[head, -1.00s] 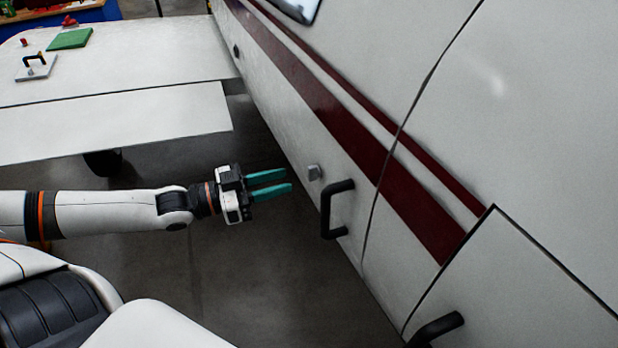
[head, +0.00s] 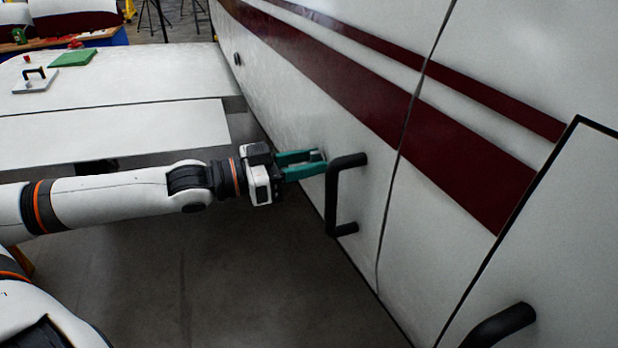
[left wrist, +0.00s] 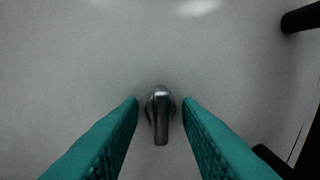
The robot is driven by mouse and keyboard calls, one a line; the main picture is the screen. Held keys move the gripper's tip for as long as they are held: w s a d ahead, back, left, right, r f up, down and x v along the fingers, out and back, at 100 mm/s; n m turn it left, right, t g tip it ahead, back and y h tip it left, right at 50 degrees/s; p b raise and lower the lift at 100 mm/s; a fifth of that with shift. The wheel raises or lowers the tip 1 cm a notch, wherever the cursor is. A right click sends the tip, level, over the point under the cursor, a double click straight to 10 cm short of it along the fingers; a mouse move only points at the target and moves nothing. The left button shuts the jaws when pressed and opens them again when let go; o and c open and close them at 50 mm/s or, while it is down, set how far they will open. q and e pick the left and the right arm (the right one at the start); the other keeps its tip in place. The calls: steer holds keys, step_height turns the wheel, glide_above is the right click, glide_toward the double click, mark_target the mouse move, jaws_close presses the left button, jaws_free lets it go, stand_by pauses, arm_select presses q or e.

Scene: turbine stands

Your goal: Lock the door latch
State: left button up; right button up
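The door latch, a small grey metal knob with a short lever (left wrist: 161,117), sits on the white aircraft side. In the left wrist view its lever points down. In the head view the latch (head: 316,156) is mostly hidden by my left gripper (head: 318,161). My left gripper is open, with its teal fingers (left wrist: 160,104) on either side of the latch and a small gap to it on both sides. A black handle (head: 332,199) is on the white panel just right of the fingertips. My right gripper is not in view.
A second black handle (head: 501,326) is at the lower right. The white wing (head: 120,128) stretches behind my left arm, with a green block (head: 73,58) and a small plate with a black handle (head: 36,80) on it. The grey floor below is clear.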

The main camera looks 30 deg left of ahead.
arm_select(q)
steer(key=shift+w+d+b, duration=0.1)
steer(key=shift+b, duration=0.2)
stand_by(0.4)
jaws_close()
steer(key=m+p, duration=0.5)
steer(key=m, duration=1.2)
steer(key=shift+o, duration=1.2)
jaws_free()
